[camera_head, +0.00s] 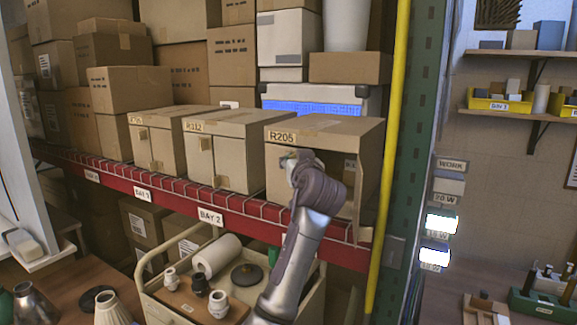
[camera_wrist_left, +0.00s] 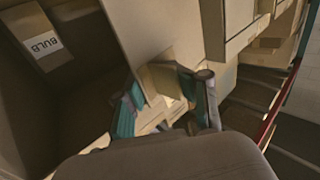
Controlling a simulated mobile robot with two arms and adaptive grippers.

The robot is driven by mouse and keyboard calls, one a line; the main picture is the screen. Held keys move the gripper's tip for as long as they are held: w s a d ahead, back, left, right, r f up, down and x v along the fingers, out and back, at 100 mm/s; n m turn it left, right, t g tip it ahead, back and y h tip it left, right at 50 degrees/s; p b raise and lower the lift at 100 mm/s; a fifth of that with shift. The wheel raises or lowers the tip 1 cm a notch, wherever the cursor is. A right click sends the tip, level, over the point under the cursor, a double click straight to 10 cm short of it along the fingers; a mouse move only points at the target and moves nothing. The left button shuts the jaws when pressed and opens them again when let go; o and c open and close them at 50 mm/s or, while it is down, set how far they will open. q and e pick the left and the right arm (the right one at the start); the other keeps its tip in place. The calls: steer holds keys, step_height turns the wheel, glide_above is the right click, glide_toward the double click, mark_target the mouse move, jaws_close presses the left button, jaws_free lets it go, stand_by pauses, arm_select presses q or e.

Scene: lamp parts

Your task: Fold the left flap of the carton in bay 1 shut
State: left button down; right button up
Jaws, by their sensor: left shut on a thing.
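The brown carton (camera_head: 330,128) marked R205 stands at the right end of the shelf row, its front partly open. Its left flap (camera_head: 279,176) is at the left of the opening; the wrist view shows the flap (camera_wrist_left: 145,32) standing out beside the dark carton interior. My left gripper (camera_head: 291,160) is at the flap's front face. In the wrist view, its teal-padded fingers (camera_wrist_left: 158,98) are shut on the flap's small tan tab (camera_wrist_left: 163,80). A box labelled BULB (camera_wrist_left: 42,42) is inside the carton. The arm hides part of the carton's front. My right gripper is not in view.
Two closed cartons (camera_head: 228,150) stand left of it on the red-edged shelf (camera_head: 165,190). A yellow post (camera_head: 392,150) and green upright (camera_head: 422,120) stand close on the right. A cream cart (camera_head: 165,308) with lamp parts is below. Boxes are stacked behind.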

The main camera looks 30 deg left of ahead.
arm_select(q)
steer(key=shift+w+d+f+n+g+y, duration=0.15)
steer(key=shift+w+f+n+g+y, duration=0.1)
steer(key=shift+w+n+g+y, duration=0.2)
steer(key=shift+b, duration=0.3)
steer(key=c, duration=0.8)
jaws_free()
steer(key=shift+r, duration=0.1)
steer(key=v, duration=1.2)
steer(key=shift+w+d, duration=0.15)
steer(key=shift+w, duration=0.05)
